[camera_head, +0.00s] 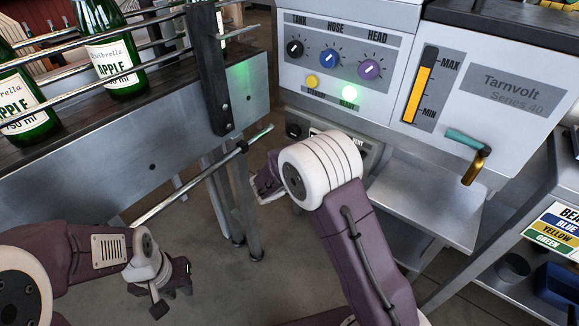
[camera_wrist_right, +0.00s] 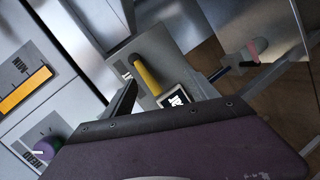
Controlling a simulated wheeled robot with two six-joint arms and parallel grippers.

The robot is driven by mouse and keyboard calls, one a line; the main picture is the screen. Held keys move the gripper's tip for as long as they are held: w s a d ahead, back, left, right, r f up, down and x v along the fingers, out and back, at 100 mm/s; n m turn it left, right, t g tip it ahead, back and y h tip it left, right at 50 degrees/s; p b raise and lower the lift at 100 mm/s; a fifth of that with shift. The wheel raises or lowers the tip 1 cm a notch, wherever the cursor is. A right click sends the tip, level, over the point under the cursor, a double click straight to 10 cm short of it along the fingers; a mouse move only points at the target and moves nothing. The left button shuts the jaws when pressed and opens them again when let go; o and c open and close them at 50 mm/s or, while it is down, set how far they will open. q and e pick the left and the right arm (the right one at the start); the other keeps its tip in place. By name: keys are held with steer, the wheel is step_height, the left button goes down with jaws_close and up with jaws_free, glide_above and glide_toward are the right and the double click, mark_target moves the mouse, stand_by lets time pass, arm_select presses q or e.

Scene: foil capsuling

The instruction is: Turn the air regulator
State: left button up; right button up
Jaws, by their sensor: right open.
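A grey lower panel (camera_head: 372,152) under the control box is mostly hidden behind my right arm, so the air regulator cannot be clearly made out in the head view. In the right wrist view a yellow cylindrical part (camera_wrist_right: 146,76) sticks out from a grey plate, beside a small black-and-white label (camera_wrist_right: 177,99). I cannot tell if this is the regulator. My right gripper (camera_head: 267,181) is open in front of the lower panel, partly hidden by its wrist. My left gripper (camera_head: 166,284) hangs low at the left, apart from everything; its jaws are unclear.
Above are the tank (camera_head: 295,48), hose (camera_head: 330,57) and head (camera_head: 369,69) knobs and a lit green light (camera_head: 349,92). A level gauge (camera_head: 420,88) and teal-and-brass crank (camera_head: 474,160) are to the right. Bottles (camera_head: 112,50) stand on the railed conveyor (camera_head: 95,172) at left.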

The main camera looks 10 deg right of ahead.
steer(key=w+a+f+t+b, duration=0.5)
steer(key=w+a+t+b, duration=0.1)
steer(key=w+a, duration=0.15)
steer(key=t+b, duration=0.3)
steer(key=t, duration=0.2)
glide_toward(292, 134)
steer(key=shift+n, duration=0.3)
steer(key=b+x, duration=0.3)
steer(key=x, duration=0.4)
steer(key=shift+w+d, duration=0.15)
steer(key=shift+w, duration=0.1)
steer(key=shift+w+d+r, duration=0.25)
steer(key=shift+w+r, duration=0.05)
steer(key=shift+w, duration=0.15)
steer(key=c, duration=1.4)
arm_select(q)
step_height(292, 134, down, 16)
steer(key=shift+f, duration=0.25)
arm_select(e)
steer(key=shift+o, duration=0.2)
steer(key=shift+n+y, duration=0.4)
